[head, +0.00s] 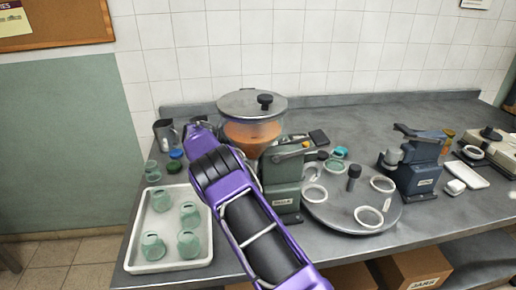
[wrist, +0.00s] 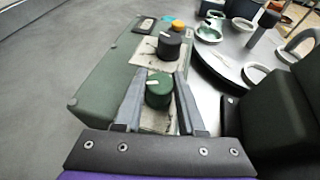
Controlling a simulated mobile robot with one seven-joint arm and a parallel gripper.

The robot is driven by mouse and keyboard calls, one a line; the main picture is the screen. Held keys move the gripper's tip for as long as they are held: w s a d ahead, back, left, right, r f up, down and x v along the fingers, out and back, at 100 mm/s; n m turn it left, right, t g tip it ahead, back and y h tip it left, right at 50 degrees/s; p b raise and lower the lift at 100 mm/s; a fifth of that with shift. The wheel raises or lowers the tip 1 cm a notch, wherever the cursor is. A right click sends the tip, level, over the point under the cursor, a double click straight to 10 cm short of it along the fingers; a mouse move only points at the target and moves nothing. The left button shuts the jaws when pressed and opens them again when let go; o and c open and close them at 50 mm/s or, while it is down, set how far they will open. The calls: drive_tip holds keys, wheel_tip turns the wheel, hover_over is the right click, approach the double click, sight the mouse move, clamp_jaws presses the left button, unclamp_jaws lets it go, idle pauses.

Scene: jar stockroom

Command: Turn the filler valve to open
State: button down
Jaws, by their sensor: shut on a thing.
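The filler is a green-grey box (head: 282,178) with a lidded clear hopper (head: 252,128) of orange contents beside it. In the wrist view its panel (wrist: 110,75) carries a green knob (wrist: 159,88), a black knob (wrist: 169,45) with a white pointer mark, and a small orange knob (wrist: 178,25). My gripper (wrist: 160,80) is shut on the green knob, one finger on each side of it. The frames do not show which knob is the valve, and no label is readable. My arm hides the gripper in the head view.
A round turntable (head: 340,215) with white rings stands right of the filler. A blue-grey machine (head: 413,160) is further right. A white tray (head: 150,257) with several glass jars lies at the left. A dark block (wrist: 275,115) is close on the right in the wrist view.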

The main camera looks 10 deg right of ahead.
drive_tip(key=shift+r, duration=0.1)
drive_tip(key=c, duration=0.5)
unclamp_jaws()
